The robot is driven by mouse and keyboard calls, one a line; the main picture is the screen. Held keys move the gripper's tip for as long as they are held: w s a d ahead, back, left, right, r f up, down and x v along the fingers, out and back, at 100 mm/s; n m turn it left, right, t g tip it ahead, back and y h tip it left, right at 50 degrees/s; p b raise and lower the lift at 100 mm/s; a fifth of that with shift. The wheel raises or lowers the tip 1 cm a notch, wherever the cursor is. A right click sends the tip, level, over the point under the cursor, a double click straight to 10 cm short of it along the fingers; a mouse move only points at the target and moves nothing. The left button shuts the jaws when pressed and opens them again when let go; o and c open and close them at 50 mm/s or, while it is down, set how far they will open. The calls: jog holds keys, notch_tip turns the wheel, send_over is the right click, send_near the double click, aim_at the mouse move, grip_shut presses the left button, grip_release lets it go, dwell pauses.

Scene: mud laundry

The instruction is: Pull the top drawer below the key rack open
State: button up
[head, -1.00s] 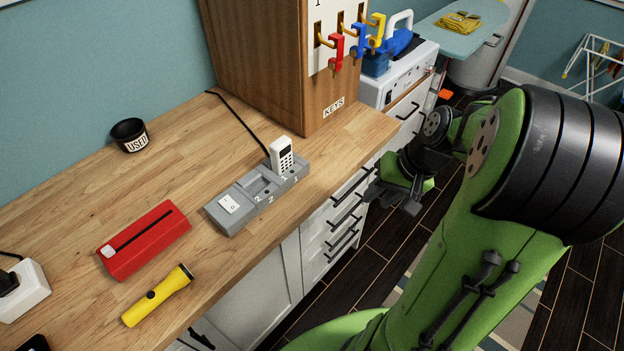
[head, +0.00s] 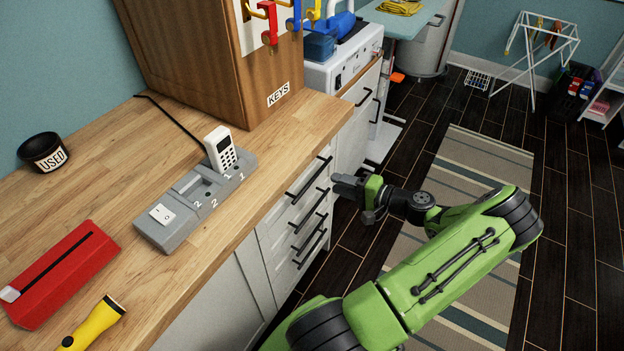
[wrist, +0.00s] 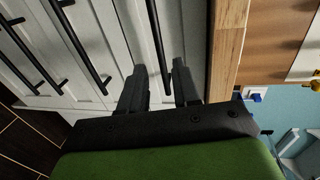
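The key rack (head: 215,55) is a wooden cabinet marked KEYS, standing on the counter with coloured hooks. Below the counter is a white drawer stack with black bar handles. The top drawer (head: 287,207) looks shut; its handle (head: 308,178) runs just under the counter edge. My gripper (head: 340,184) is in front of the stack, to the right of the handles. In the wrist view, my gripper (wrist: 158,75) is open, its two fingers pointing at the top drawer front. The top handle (wrist: 159,40) appears between the fingers, with its near end there; I cannot tell the remaining distance.
The wooden counter (head: 110,215) overhangs the drawers; it holds a grey charging dock (head: 190,205), a red box (head: 60,270) and a yellow flashlight (head: 95,325). A white appliance (head: 350,60) stands beyond. A striped rug (head: 470,190) covers the dark floor on the right.

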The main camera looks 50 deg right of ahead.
aim_at(315, 175)
jog(key=b+x, duration=0.1)
jog(key=x, duration=0.7)
jog(key=shift+w+f, duration=0.15)
jog(key=shift+w, duration=0.1)
grip_shut()
